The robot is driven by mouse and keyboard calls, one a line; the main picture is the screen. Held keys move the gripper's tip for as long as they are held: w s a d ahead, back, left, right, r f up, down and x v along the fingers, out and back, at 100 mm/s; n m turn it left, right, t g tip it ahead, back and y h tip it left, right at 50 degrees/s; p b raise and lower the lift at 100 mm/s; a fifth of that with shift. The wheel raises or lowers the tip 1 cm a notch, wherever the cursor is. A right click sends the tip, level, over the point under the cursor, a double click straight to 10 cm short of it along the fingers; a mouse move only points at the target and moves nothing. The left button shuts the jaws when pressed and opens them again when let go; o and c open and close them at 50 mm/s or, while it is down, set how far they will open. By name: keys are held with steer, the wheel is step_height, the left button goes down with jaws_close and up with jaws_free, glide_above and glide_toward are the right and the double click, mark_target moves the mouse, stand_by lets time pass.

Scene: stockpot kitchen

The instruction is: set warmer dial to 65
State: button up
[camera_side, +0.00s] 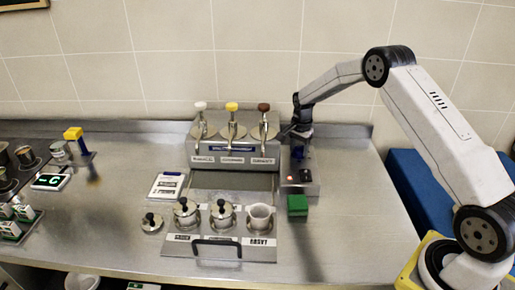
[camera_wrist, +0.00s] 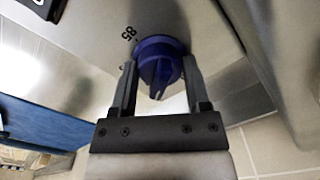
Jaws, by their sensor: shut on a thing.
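The warmer dial (camera_wrist: 158,62) is a round blue knob with a raised grip, seen close up in the wrist view. The number 85 is printed on the plate beside it, and other marks are too small or hidden to read. My gripper (camera_wrist: 160,78) has one finger on each side of the knob and is shut on it.
The dispenser (camera_side: 232,150) with three pump taps stands just left of my gripper. A green block (camera_side: 297,205) sits in front of the warmer box. Lidded pots and a cup (camera_side: 260,218) stand in the front rack. The counter at the right front is clear.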

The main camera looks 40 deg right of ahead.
steer(key=o, duration=1.3)
steer(key=shift+r, duration=4)
